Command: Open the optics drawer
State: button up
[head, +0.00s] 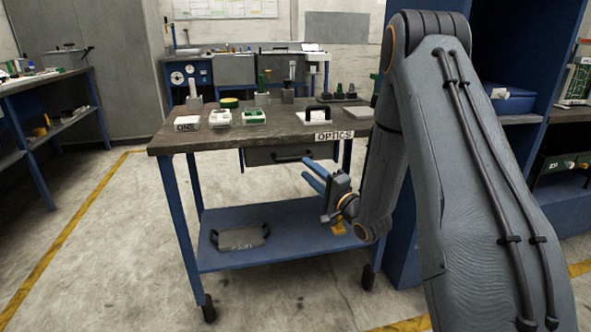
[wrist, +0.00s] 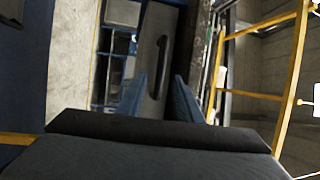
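The optics drawer (head: 262,157) is a dark grey front under the wooden top of the workbench (head: 185,140). It looks closed. A black bar handle (head: 292,158) runs across its front, and an OPTICS label (head: 334,135) hangs on the bench edge above. My gripper (head: 313,177) is in front of the drawer, a little below and right of the handle in the head view. Its two blue fingers are apart with nothing between them. In the wrist view the handle (wrist: 161,66) appears upright, beyond the gap between the fingertips (wrist: 159,85), and apart from them.
The bench top holds white trays (head: 254,117), a black-handled white case (head: 318,114) and small parts. A grey tray (head: 240,238) lies on the blue lower shelf (head: 290,250). A blue cabinet (head: 400,220) stands close at the right. The floor at the left is clear.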

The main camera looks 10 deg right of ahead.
aim_at(296, 160)
jog(key=shift+b+x, duration=0.3)
jog(key=shift+x, duration=3.65)
jog(key=shift+s+a, duration=0.15)
grip_shut()
